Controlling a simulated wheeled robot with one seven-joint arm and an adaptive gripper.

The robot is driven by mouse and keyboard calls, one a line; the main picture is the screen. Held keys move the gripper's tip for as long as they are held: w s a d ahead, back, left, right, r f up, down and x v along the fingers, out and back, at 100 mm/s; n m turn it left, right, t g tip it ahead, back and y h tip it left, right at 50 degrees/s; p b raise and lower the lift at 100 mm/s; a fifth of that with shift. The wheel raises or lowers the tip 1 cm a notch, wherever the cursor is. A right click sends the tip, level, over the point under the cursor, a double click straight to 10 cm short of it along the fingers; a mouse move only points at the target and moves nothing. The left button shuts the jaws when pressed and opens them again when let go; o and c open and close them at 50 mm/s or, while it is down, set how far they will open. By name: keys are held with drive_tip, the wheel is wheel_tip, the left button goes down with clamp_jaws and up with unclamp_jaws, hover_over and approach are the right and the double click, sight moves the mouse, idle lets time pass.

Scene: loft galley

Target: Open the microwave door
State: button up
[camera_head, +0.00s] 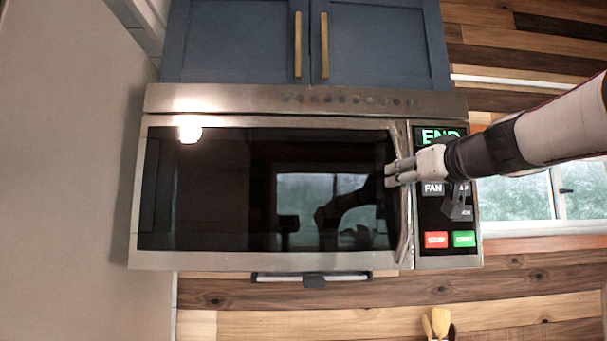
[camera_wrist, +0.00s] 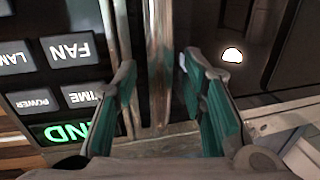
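The microwave (camera_head: 300,262) is stainless steel and mounted under blue cabinets. Its dark glass door (camera_head: 230,200) looks shut. The upright metal door handle (camera_head: 404,225) runs along the door's right edge, beside the control panel; it also shows in the wrist view (camera_wrist: 160,50). In the wrist view, the two green-padded fingers of my gripper (camera_wrist: 157,72) stand apart, one on each side of the handle. Gaps show between the pads and the handle. The fingers partly hide the handle in the head view.
The control panel (camera_head: 433,215) has a green END display and several buttons. Blue cabinets (camera_head: 240,45) hang directly above. A pale wall or panel (camera_head: 70,180) stands close on the left. A window (camera_head: 520,197) is on the right. Utensils (camera_head: 438,322) show below.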

drive_tip(key=shift+w+a, duration=0.1)
drive_tip(key=shift+w, duration=0.5)
clamp_jaws()
drive_tip(key=shift+s, duration=0.15)
